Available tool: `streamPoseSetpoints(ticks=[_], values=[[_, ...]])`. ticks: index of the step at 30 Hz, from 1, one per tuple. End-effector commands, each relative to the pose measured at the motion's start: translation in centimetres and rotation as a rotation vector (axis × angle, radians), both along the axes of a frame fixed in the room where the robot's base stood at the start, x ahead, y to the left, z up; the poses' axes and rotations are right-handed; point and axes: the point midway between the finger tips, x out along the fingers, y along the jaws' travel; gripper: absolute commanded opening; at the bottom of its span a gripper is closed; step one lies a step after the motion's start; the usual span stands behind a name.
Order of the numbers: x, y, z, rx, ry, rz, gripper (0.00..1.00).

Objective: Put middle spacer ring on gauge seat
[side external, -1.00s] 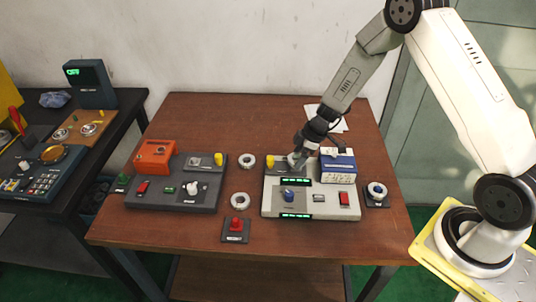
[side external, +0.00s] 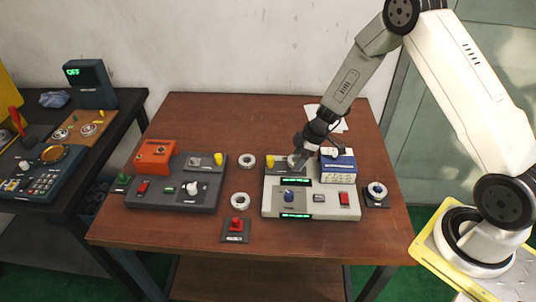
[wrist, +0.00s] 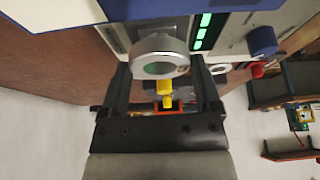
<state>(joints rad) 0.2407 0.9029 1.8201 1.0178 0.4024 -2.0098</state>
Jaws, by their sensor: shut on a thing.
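My gripper (wrist: 161,68) is shut on a pale metal spacer ring (wrist: 160,45), with one finger on each side of it. In the side view my gripper (side external: 298,158) points down at the back of the light grey instrument (side external: 270,205), just right of its yellow knob (side external: 270,161). The held ring is low over the instrument's top, where the gauge seat is largely hidden by the ring and fingers. I cannot tell whether the ring touches the seat. Two more rings lie on the table, one at the back (side external: 247,154) and one nearer the front (side external: 240,193).
A blue-and-white box (side external: 338,175) stands on the instrument close to the right of my gripper. A dark instrument (side external: 165,202) with an orange box (side external: 155,155) is at left. A red button (side external: 236,224) and a ringed blue knob (side external: 377,187) stand on small bases.

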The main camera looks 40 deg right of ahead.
Motion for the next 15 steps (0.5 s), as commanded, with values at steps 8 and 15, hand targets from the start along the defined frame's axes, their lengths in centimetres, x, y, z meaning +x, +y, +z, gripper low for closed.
streamPoseSetpoints(ticks=[8,15], values=[[0.03,-0.01,-0.37,0.0,0.0,0.001,0.07],[0.05,-0.01,-0.69,0.0,-0.001,0.0,0.07]])
